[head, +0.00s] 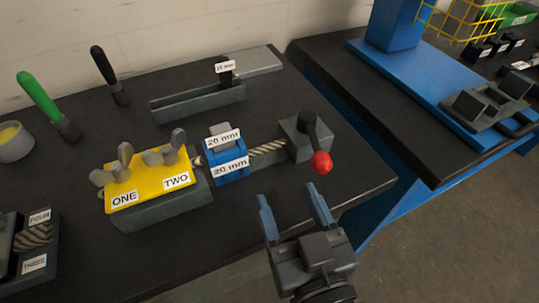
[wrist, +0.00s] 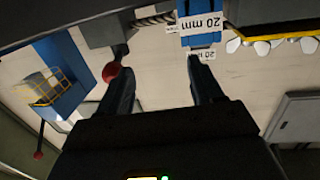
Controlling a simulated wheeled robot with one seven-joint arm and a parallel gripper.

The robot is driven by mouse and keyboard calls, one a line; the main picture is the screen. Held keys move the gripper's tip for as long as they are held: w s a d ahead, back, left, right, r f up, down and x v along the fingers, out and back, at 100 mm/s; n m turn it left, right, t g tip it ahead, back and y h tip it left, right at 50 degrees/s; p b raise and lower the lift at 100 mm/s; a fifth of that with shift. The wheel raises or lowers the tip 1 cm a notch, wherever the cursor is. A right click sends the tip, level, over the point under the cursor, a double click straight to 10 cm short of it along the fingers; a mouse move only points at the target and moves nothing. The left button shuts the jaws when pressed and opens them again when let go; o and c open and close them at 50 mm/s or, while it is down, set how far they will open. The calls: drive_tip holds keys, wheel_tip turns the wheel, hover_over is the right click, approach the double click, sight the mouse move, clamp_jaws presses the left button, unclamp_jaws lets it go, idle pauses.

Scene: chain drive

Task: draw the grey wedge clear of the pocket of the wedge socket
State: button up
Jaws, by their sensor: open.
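The blue wedge socket (head: 232,179) sits mid-table with a white "20 mm" label on its front; it also shows in the wrist view (wrist: 200,40). The grey wedge (head: 218,128) stands in the socket's pocket, its top showing above its own "20 mm" label; its lower part is hidden. A twisted rope (head: 268,148) runs from the socket to a grey block (head: 303,138) on the right. My gripper (head: 291,197) is open and empty, near the table's front edge, to the right of the socket and apart from it. Its two fingers show in the wrist view (wrist: 163,70).
A yellow plate (head: 148,187) with wing-shaped pieces, marked ONE and TWO, is left of the socket. A grey channel (head: 195,103) lies behind.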

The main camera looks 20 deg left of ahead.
drive_tip(key=n+g+y, duration=0.2)
approach(222, 134)
drive_tip(key=x, duration=0.3)
drive_tip(key=shift+p+x, duration=0.75)
drive_tip(key=shift+x, duration=3.25)
clamp_jaws()
